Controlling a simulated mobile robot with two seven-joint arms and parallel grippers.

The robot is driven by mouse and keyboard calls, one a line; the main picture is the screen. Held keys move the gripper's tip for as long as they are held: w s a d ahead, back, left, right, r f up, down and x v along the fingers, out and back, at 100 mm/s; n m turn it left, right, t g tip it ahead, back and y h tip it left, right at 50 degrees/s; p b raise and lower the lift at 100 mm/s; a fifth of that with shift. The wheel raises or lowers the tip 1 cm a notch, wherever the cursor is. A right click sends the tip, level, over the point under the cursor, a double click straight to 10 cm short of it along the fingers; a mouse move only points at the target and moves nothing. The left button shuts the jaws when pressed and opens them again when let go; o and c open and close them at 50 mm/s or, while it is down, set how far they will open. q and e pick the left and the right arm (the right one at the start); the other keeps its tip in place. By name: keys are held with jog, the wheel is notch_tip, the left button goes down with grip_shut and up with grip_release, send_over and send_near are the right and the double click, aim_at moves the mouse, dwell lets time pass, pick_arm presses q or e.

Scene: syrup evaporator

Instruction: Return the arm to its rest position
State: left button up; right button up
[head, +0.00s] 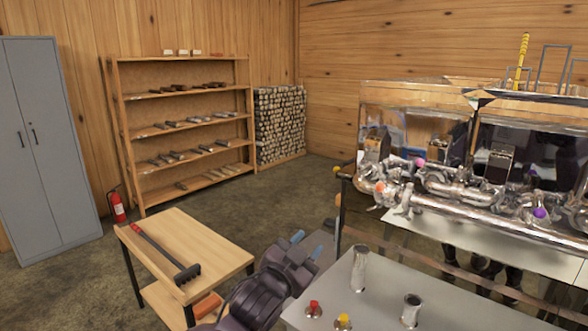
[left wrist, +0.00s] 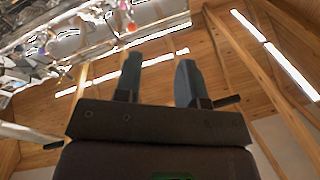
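My left gripper (head: 307,245) is raised in the lower middle of the head view, between the small wooden table and the grey metal table. Its two blue-tipped fingers stand apart with nothing between them. In the left wrist view the open fingers (left wrist: 158,72) point up toward the wooden roof beams, and the gap is empty. My left arm comes in from the bottom edge, dark and bent. My right gripper and right arm are not in view.
The wooden table (head: 215,242) holds a black-headed rake (head: 165,255). The grey table (head: 380,295) carries metal cups and coloured-knob pieces. The shiny evaporator (head: 470,190) fills the right. Shelves (head: 185,130) and a locker (head: 45,150) stand behind. The floor between is clear.

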pick_arm(q)
jog(key=s+a+f+n+y, duration=0.35)
jog(key=s+a+f, duration=0.25)
jog(key=a+f, duration=0.35)
jog(key=s+a+f+n+y, duration=0.3)
jog(key=s+a+f+n, duration=0.2)
jog(key=a+f, duration=0.5)
jog(key=s+a+f+g+y, duration=0.1)
jog(key=s+a+f, duration=0.2)
jog(key=s, duration=0.3)
jog(key=s+a+f+n+g+y, duration=0.1)
jog(key=s+a+f+g, duration=0.1)
jog(key=s+a+f, duration=0.2)
jog(key=s+a+f+n+g+y, duration=0.1)
jog(key=s+a+f, duration=0.2)
jog(key=s+f, duration=0.3)
jog(key=shift+s+a+g, duration=0.25)
jog(key=shift+s+g, duration=0.05)
jog(key=shift+s, duration=0.95)
jog(key=shift+f+y, duration=0.1)
jog(key=shift+y, duration=0.15)
